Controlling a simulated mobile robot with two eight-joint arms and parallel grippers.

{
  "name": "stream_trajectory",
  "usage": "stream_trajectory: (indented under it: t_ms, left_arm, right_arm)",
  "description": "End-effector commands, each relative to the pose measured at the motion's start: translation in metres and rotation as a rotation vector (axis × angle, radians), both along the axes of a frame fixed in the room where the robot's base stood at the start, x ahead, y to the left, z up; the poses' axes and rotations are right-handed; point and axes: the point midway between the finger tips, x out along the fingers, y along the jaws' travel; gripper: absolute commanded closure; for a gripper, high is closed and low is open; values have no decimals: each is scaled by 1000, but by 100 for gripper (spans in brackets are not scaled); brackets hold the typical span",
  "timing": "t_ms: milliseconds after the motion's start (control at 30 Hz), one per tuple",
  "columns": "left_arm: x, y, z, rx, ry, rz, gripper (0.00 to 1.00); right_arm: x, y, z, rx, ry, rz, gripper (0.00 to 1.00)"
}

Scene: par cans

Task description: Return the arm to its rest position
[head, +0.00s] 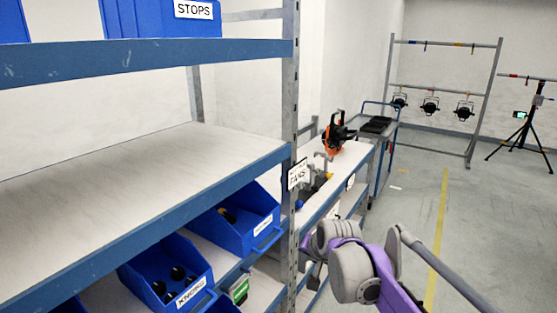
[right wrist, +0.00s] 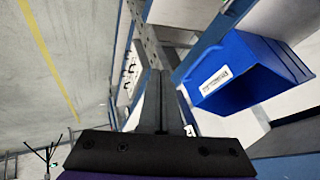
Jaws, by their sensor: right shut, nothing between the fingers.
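My right arm, purple and grey, comes in at the lower right of the head view, beside the shelf's end post. In the right wrist view, my right gripper (right wrist: 158,75) has its two grey fingers together with nothing between them. It is apart from the blue bin to its right. In the head view the fingers are hard to make out around the arm's far end. My left arm and gripper do not show.
A shelf rack with blue edges (head: 120,255) fills the left. Blue bins (head: 240,232) sit on its lower level; one shows in the wrist view (right wrist: 250,75). A bench with an orange-and-black lamp (head: 338,135), a lamp rack (head: 440,90) and a tripod (head: 525,125) stand beyond.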

Motion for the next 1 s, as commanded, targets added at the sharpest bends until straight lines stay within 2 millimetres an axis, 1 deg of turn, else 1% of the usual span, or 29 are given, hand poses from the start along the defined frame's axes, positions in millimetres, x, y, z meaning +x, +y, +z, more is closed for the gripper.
stream_trajectory:
  t_ms: [33, 67, 100, 167, 200, 267, 300, 367, 400, 500, 600, 700, 800, 1000]
  left_arm:
    - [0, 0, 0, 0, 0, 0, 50]
    - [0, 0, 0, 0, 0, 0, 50]
    - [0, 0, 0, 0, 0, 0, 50]
    - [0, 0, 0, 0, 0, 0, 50]
    - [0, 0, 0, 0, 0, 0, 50]
    - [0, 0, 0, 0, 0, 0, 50]
    - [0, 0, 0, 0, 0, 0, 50]
    - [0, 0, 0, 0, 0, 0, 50]
    - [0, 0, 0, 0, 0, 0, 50]
    - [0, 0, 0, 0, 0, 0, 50]
    - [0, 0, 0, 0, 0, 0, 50]
    - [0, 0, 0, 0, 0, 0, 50]
    - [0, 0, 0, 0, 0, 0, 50]
    - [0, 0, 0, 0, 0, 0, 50]
  right_arm:
    - [-26, -11, -3, -28, 6, 14, 100]
    - [-41, -17, -6, -48, 11, 27, 100]
    - [-63, -25, -11, -75, 16, 46, 100]
    - [-95, -37, -20, -116, 27, 74, 100]
    - [-116, -44, -27, -142, 34, 92, 100]
    - [-149, -54, -39, -182, 45, 121, 100]
    - [-171, -61, -49, -207, 53, 140, 100]
    - [-202, -69, -64, -242, 65, 167, 100]
    - [-222, -74, -75, -265, 73, 186, 100]
    - [-265, -84, -101, -315, 91, 226, 100]
    - [-294, -91, -122, -349, 106, 258, 100]
    - [-311, -95, -136, -370, 115, 276, 100]
    - [-318, -96, -141, -378, 119, 285, 100]
    - [-318, -96, -141, -379, 119, 286, 100]
